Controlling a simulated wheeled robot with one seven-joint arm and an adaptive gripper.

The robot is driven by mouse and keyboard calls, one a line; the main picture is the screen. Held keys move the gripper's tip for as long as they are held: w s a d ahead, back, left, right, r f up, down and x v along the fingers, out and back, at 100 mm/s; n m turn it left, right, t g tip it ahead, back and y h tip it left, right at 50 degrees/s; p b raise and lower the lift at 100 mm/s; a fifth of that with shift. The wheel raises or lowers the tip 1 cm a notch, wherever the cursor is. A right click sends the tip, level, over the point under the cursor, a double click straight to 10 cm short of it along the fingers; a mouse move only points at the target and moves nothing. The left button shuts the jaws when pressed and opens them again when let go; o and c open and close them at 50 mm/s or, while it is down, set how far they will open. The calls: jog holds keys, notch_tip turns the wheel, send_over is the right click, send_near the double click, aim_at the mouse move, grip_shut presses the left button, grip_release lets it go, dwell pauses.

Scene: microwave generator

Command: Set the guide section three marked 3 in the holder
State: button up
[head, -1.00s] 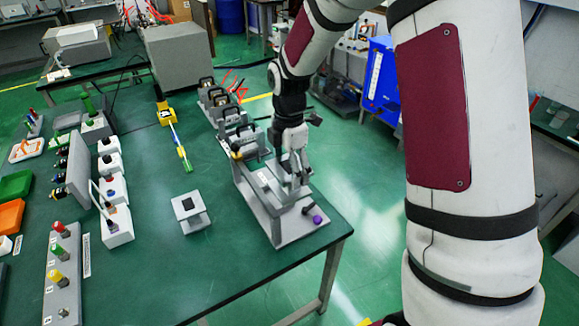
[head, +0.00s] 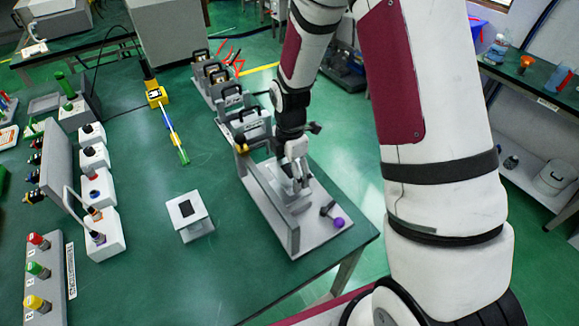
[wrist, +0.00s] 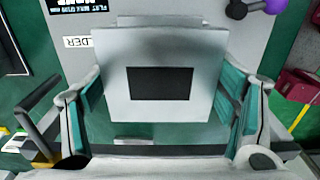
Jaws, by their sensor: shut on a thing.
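My gripper (head: 297,178) is over the near end of the long grey holder (head: 262,205) in the head view. In the wrist view its teal-padded fingers (wrist: 160,92) are shut on the sides of a light grey guide section (wrist: 165,112) with a dark rectangular face. I cannot read a number on it. Part of a label ending in "DER" (wrist: 76,42) shows on the grey surface beyond it. From these views I cannot tell whether the held section touches the holder. Several grey guide sections with black handles (head: 232,98) stand in a row behind the holder.
A purple-knobbed tool (head: 336,220) lies on the holder's base near the table's right edge. A yellow-blue-green rod (head: 172,137) lies farther back. Green table is clear between them.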

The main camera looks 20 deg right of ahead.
jog(key=shift+f+b, duration=0.65)
jog(key=shift+f, duration=1.1)
jog(key=o, duration=1.6)
jog(key=shift+o, duration=0.2)
